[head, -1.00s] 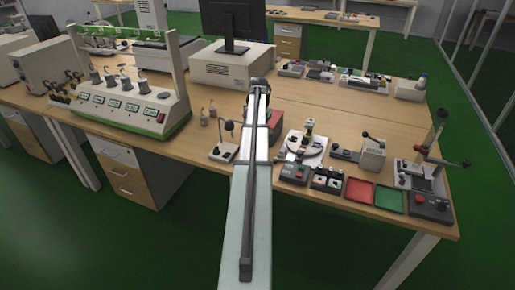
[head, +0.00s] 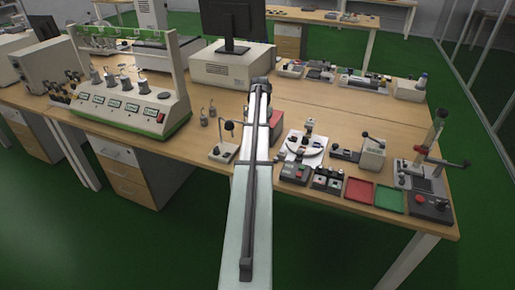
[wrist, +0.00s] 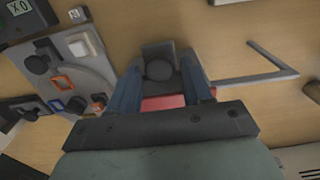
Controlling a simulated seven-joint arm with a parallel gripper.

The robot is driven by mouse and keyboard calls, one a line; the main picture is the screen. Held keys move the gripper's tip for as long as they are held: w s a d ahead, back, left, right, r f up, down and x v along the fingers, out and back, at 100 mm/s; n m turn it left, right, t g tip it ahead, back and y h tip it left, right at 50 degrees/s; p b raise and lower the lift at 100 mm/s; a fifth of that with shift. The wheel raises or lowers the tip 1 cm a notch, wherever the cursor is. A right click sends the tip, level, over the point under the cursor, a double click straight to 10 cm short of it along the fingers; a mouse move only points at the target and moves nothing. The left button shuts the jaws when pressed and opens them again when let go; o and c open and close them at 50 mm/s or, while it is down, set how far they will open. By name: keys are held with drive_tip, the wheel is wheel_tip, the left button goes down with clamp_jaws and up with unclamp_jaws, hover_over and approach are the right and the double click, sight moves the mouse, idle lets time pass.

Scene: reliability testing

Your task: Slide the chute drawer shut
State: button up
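In the wrist view my gripper (wrist: 160,62) points at the table, its two blue fingers apart. Between the fingertips is a dark grey block with a round knob (wrist: 158,69). A red surface (wrist: 168,102) shows between the fingers, partly covered by my gripper body. Whether the fingers touch the block is not clear. In the head view a red-faced box (head: 277,121) stands just right of my arm, partly hidden by it. My gripper is hidden behind my arm there. I cannot clearly make out which part is the chute drawer or how far it is open.
A round turntable (head: 304,143) stands right of my arm; its plate also shows in the wrist view (wrist: 88,72). A small stand (head: 223,152) is left of my arm. A computer case (head: 232,66) is behind. Red (head: 358,191) and green (head: 390,199) trays lie near the front edge.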

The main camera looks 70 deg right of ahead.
drive_tip(key=shift+r, duration=0.1)
drive_tip(key=shift+r, duration=2.4)
drive_tip(key=shift+a, duration=0.1)
